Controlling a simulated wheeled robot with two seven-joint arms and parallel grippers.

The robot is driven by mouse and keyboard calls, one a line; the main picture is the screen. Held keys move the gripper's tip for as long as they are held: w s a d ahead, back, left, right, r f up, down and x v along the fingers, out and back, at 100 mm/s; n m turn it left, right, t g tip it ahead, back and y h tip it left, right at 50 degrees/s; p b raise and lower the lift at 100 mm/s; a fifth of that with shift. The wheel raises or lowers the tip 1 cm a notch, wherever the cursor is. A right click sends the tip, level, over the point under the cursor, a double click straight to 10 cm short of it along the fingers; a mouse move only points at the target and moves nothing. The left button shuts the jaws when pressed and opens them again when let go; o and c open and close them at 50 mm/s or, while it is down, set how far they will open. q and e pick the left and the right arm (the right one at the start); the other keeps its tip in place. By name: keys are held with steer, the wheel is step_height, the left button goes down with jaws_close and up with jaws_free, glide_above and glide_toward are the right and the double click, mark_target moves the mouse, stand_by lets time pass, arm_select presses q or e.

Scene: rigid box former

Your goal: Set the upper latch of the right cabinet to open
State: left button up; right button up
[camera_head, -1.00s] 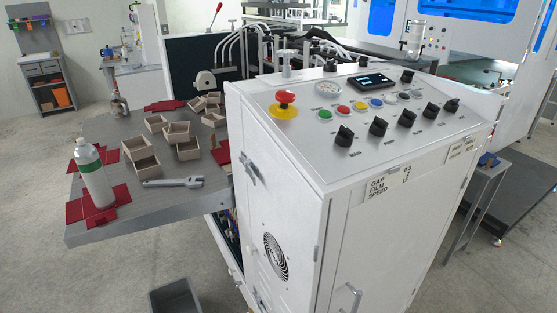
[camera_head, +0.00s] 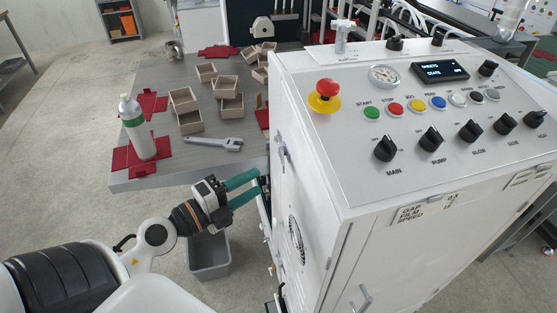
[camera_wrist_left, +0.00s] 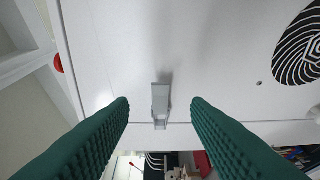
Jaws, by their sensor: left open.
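The white cabinet (camera_head: 300,215) with the sloped control panel stands on the right. Its upper latch (camera_head: 283,155) is a small grey handle high on the left side face. In the left wrist view, the latch (camera_wrist_left: 160,103) sits midway between my green fingers, apart from both; its long side runs up and down the picture. My left gripper (camera_head: 260,182) is open and empty, low beside that side face in the head view. How far the fingertips are from the face is hard to tell. My right gripper is not in view.
A grey table (camera_head: 150,180) with a bottle (camera_head: 138,130), a wrench (camera_head: 213,144) and several small boxes is left of the cabinet. A grey bin (camera_head: 210,258) is on the floor below my left gripper. A fan grille (camera_wrist_left: 300,48) is on the side face.

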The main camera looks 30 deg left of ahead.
arm_select(q)
steer(key=p+x, duration=0.2)
steer(key=x, duration=0.5)
steer(key=shift+w, duration=0.3)
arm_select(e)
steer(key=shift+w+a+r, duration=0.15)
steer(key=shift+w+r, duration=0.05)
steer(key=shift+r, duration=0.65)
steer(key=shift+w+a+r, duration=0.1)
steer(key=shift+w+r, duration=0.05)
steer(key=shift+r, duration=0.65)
arm_select(q)
jaws_close()
steer(key=w+a+m+g+h+b, duration=0.1)
steer(key=a+m+g+h+b, duration=0.3)
steer(key=m+g+h+b, duration=0.2)
steer(key=w+a+m+g+h+b, duration=0.1)
steer(key=a+m+g+h+b, duration=0.3)
steer(key=m+g+b, duration=0.6)
steer(key=shift+a+m+g+h+b, duration=0.3)
steer(key=shift+g+h+b, duration=0.7)
steer(key=shift+g, duration=1.3)
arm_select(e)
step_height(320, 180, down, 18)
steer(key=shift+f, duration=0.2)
arm_select(q)
steer(key=shift+w+g, duration=0.1)
steer(key=shift+g, duration=0.2)
